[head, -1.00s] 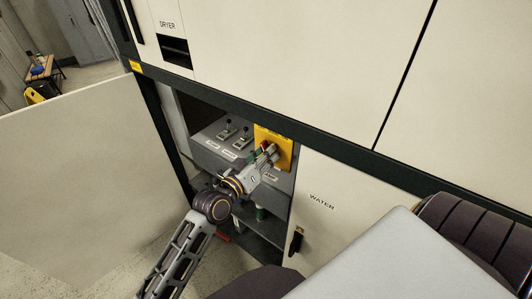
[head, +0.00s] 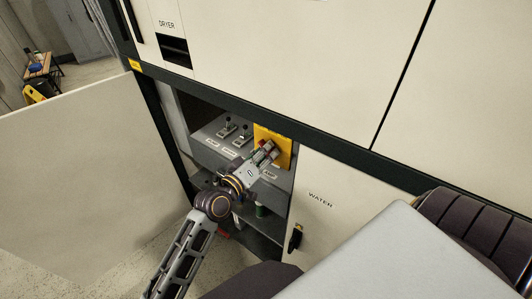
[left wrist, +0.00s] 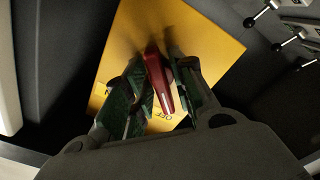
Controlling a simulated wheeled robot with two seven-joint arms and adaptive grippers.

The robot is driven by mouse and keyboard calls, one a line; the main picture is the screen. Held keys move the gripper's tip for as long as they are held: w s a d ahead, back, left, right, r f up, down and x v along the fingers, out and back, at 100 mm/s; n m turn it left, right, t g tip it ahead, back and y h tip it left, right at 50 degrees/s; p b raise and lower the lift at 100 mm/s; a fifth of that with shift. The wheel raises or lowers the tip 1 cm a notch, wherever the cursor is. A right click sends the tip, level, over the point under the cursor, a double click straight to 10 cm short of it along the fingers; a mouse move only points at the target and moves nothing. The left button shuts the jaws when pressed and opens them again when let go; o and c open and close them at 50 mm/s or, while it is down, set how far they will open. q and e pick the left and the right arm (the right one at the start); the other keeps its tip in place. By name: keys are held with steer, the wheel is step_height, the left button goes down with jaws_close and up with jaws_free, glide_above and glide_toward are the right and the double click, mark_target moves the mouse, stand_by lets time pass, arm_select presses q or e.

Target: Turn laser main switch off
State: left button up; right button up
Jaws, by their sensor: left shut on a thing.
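The red switch handle (left wrist: 161,82) stands out from a yellow plate (left wrist: 185,35) in the left wrist view. Dark lettering, seemingly OFF, shows on the plate below the handle. In the head view the yellow plate (head: 285,143) is at the right end of the open cabinet bay, and the handle is mostly covered by my gripper. My left gripper (head: 266,150) is at the plate, shut on the red handle. Its green-padded fingers (left wrist: 158,90) lie on either side of the handle. My right gripper is not in view.
Black-knobbed toggle levers (head: 232,132) stand on the grey panel left of the plate; levers also show in the left wrist view (left wrist: 262,14). A WATER door (head: 335,225) is to the right. A large pale panel (head: 80,180) stands at left.

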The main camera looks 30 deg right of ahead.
arm_select(q)
steer(key=o, duration=0.7)
steer(key=shift+o, duration=0.2)
steer(key=shift+a, duration=0.15)
steer(key=v, duration=1.1)
steer(key=shift+a, duration=0.35)
steer(key=shift+s, duration=0.2)
